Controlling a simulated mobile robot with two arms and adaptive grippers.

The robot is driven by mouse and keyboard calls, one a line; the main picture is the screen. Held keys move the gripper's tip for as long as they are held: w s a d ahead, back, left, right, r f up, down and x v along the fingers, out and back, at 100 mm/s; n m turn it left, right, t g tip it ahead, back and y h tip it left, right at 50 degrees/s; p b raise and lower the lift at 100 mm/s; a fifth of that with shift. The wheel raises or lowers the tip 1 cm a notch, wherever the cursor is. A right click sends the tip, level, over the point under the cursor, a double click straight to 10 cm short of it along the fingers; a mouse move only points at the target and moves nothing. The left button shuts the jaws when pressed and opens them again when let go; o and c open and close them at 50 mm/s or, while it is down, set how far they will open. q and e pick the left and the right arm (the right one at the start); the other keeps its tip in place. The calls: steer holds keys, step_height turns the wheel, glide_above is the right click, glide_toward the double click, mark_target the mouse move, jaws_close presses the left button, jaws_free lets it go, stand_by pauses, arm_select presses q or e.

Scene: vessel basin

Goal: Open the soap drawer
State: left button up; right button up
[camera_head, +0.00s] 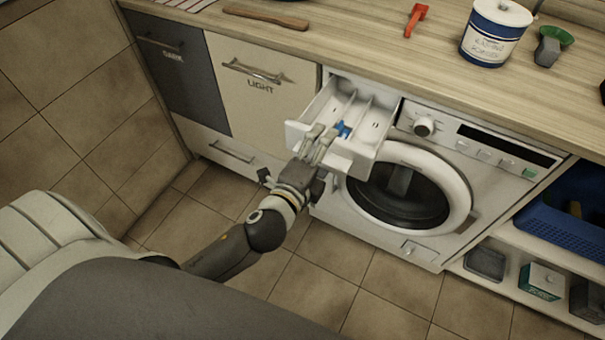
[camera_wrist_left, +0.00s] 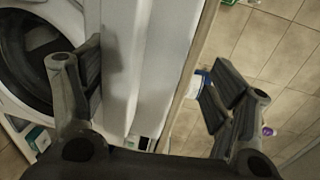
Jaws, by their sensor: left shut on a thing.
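The white soap drawer (camera_head: 362,155) is pulled out from the upper left of the washing machine (camera_head: 455,150). Its open compartments and a small blue part inside show in the head view. My left gripper (camera_head: 320,133) is shut on the drawer front, with its fingers over the upper edge. In the left wrist view, the fingers (camera_wrist_left: 155,85) lie on either side of the pale drawer panel (camera_wrist_left: 120,60). The exact contact of the fingers is partly hidden. My right gripper is not in view.
The round washer door (camera_head: 402,195) is closed below the drawer. The cabinets marked DARK (camera_head: 170,70) and LIGHT (camera_head: 262,90) stand at left. The wooden countertop (camera_head: 360,40) carries a blue and white tin (camera_head: 494,35). A blue basket (camera_head: 565,225) is at right.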

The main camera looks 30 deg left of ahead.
arm_select(q)
steer(key=shift+s+r+t, duration=0.3)
steer(key=shift+s+r, duration=0.6)
steer(key=shift+r, duration=0.1)
steer(key=shift+c, duration=0.5)
steer(key=shift+s+f, duration=0.15)
steer(key=shift+s, duration=0.3)
steer(key=shift+c, duration=0.6)
steer(key=s, duration=0.2)
steer(key=s+b, duration=0.1)
steer(key=shift+s+r, duration=0.25)
steer(key=shift+c, duration=1.3)
steer(key=s, duration=0.1)
steer(key=s+b, duration=0.1)
steer(key=s, duration=0.2)
steer(key=shift+a+f+b, duration=0.1)
steer(key=shift+f+b, duration=0.2)
steer(key=shift+f, duration=0.05)
steer(key=shift+w, duration=0.1)
